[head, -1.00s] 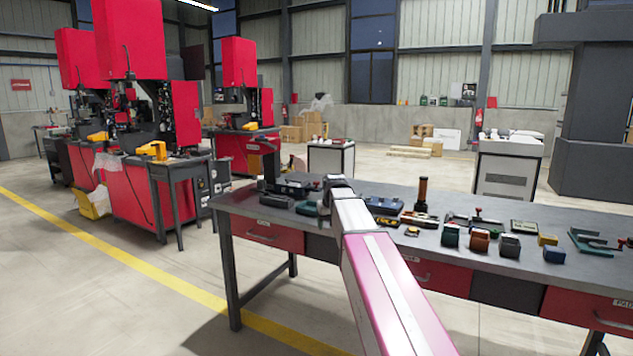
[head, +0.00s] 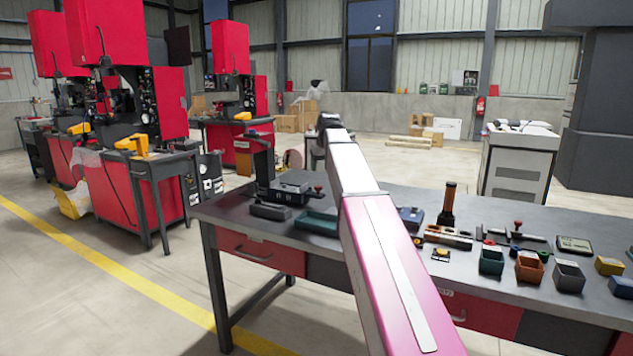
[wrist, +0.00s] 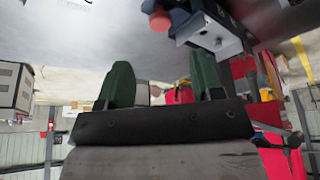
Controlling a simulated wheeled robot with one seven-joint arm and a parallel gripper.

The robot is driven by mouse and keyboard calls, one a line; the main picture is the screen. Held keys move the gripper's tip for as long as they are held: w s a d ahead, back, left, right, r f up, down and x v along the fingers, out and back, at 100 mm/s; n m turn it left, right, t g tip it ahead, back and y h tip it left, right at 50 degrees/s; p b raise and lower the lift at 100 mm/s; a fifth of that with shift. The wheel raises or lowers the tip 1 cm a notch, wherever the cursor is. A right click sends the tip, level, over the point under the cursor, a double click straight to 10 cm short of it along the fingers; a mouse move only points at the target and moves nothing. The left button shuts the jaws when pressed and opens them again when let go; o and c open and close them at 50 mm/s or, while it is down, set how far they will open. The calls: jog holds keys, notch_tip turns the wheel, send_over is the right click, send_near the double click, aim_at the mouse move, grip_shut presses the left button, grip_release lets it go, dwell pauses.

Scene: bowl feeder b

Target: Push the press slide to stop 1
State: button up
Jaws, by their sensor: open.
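The press (head: 285,187) stands at the left end of the grey bench, a dark unit with an upright post and a low slide body. A small red knob (head: 318,189) sits at its right end. In the wrist view, which looks upside down, a red knob (wrist: 160,21) and a dark and light grey part of the press (wrist: 215,35) show beyond the fingers. My gripper (wrist: 160,88) has its two green fingers apart with nothing between them. It is apart from the press. In the head view my arm hides the gripper. No stop marks can be read.
The bench top (head: 230,207) also holds a green tray (head: 317,222), a dark block (head: 270,211) in front of the press, and several small bins and tools to the right, partly behind my arm. Red machines (head: 125,150) stand on the left. Floor left of the bench is clear.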

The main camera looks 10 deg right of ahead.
aim_at(319, 187)
jog(key=x, duration=1)
jog(key=shift+w+f, duration=0.2)
jog(key=shift+w, duration=0.3)
jog(key=shift+c, duration=0.2)
grip_shut()
jog(key=w+a, duration=0.3)
jog(key=a, duration=0.1)
jog(key=w+a, duration=0.3)
jog(key=a, duration=0.2)
jog(key=w+a, duration=0.4)
jog(key=a, duration=0.1)
jog(key=shift+w+a, duration=0.15)
jog(key=shift+a, duration=0.05)
jog(key=shift+o, duration=0.2)
grip_release()
